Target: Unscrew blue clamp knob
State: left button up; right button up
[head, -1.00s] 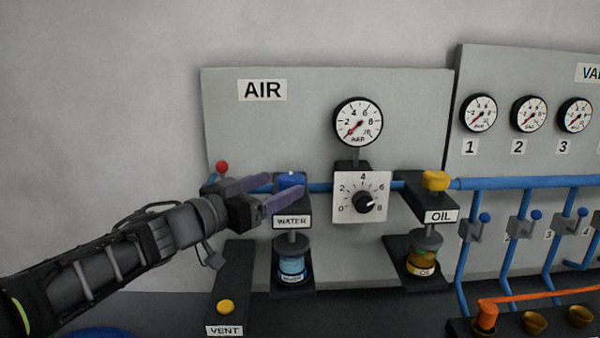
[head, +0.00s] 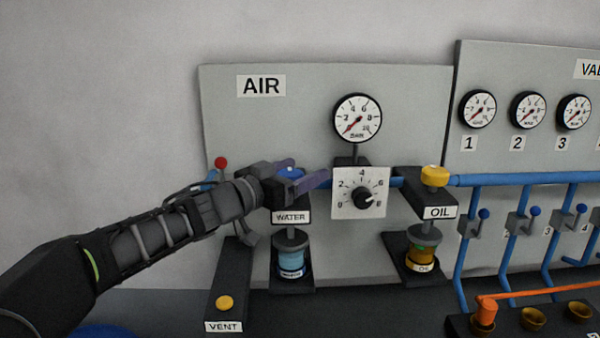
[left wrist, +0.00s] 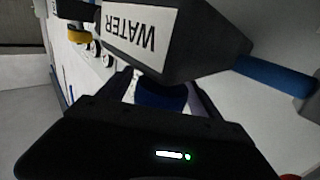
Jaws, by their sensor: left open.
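The blue clamp knob (head: 291,172) sits on top of the dark WATER block (head: 291,216) on the AIR panel. My left gripper (head: 305,175) is open at the knob, with its purple-grey fingers on either side of it. Whether the fingers touch the knob cannot be told. In the left wrist view the knob (left wrist: 160,97) shows dark blue between the fingers, partly hidden by my gripper body, and the WATER block (left wrist: 190,40) is close by. My right gripper is not in view.
A yellow knob (head: 435,176) tops the OIL unit on the right. The dial plate (head: 360,193) stands just right of the WATER block. A red-tipped lever (head: 221,163) is behind my left wrist. The VENT button (head: 224,303) is below, and a blue pipe (head: 530,180) runs right.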

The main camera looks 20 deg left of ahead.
pick_arm(q)
jog(key=c, duration=1.4)
